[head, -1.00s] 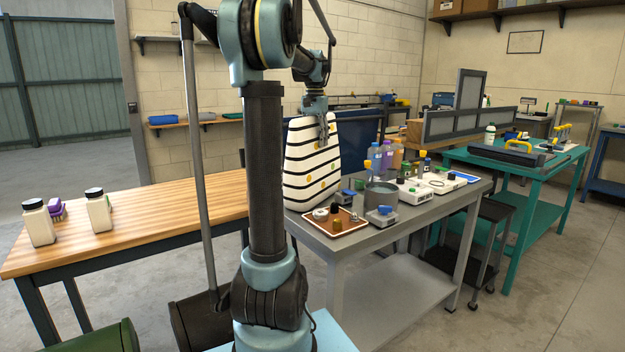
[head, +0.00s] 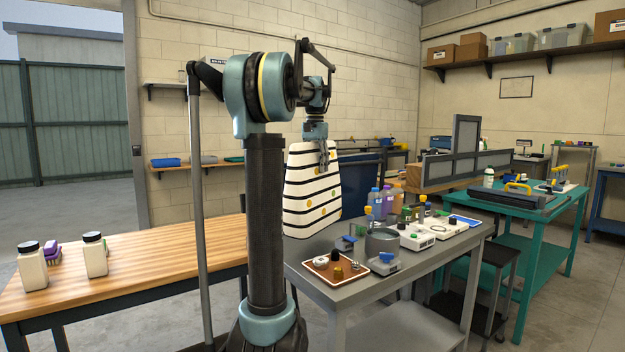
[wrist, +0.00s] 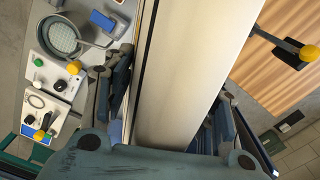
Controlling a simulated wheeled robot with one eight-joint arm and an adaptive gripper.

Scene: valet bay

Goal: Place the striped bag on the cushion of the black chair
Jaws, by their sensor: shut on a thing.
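The striped bag (head: 312,196) is white with black bands and yellow dots. It hangs upright under my gripper (head: 323,158), at the left end of the grey table. My gripper is shut on the bag's top. In the wrist view the bag (wrist: 195,75) is a pale band between the fingers (wrist: 170,110). I cannot tell whether the bag's bottom touches the table. No black chair with a cushion can be made out in these frames.
The grey table (head: 365,303) carries a brown tray (head: 334,285), bottles and small devices. A wooden bench (head: 150,262) with two white jars stands left. Black stools (head: 487,255) and a teal table (head: 535,215) are at right.

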